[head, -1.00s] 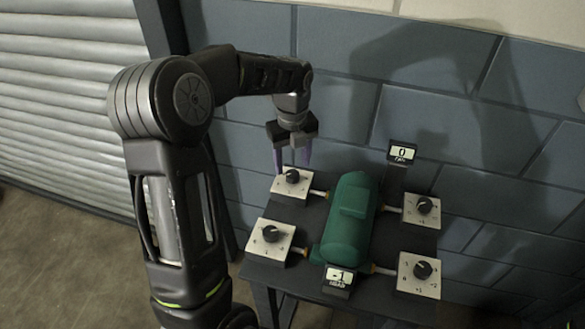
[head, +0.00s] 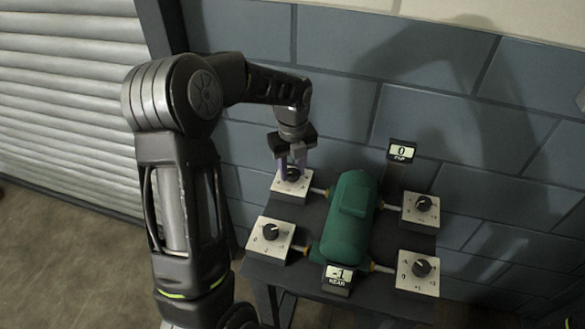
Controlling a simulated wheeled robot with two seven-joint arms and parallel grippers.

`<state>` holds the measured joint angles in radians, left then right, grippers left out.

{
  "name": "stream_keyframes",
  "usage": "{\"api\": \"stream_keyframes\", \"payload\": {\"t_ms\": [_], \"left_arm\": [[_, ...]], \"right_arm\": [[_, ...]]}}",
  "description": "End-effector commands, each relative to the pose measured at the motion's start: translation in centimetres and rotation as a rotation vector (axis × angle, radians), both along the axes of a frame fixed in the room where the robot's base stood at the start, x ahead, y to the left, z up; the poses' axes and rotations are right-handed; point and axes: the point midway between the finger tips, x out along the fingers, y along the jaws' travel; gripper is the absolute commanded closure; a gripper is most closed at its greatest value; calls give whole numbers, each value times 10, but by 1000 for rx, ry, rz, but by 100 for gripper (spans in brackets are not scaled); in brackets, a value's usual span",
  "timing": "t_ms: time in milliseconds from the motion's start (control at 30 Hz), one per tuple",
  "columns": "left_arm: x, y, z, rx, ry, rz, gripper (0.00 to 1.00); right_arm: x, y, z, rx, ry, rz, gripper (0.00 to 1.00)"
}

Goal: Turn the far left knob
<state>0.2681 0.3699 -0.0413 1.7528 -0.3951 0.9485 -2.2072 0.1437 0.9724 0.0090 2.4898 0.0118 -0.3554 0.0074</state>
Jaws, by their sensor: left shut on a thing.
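The far left knob (head: 292,174) is black and sits on a whitish square plate (head: 291,188) at the back left of the dark table. My left gripper (head: 293,171) points down over this plate, with its purple fingers around the knob and shut on it. The fingers partly hide the knob and its scale. My right gripper is not in view.
A green casing (head: 350,217) lies in the middle of the table (head: 309,212). Other knobs are at near left (head: 271,231), far right (head: 424,203) and near right (head: 422,267). The back display (head: 402,151) reads 0; the front display (head: 339,276) reads -1.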

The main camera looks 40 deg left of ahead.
Motion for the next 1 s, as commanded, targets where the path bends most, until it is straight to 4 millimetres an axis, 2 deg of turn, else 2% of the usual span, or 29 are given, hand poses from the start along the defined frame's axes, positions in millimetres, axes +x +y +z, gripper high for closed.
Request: {"api": "stream_keyframes", "payload": {"t_ms": [33,267,667,1000], "left_arm": [[0,0,0,0,0,0,82],[0,0,0,0,0,0,100],[0,0,0,0,0,30,100],[0,0,-1,0,-1,198,100]], "right_arm": [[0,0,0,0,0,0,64],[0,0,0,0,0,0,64],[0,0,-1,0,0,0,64],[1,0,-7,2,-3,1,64]]}}
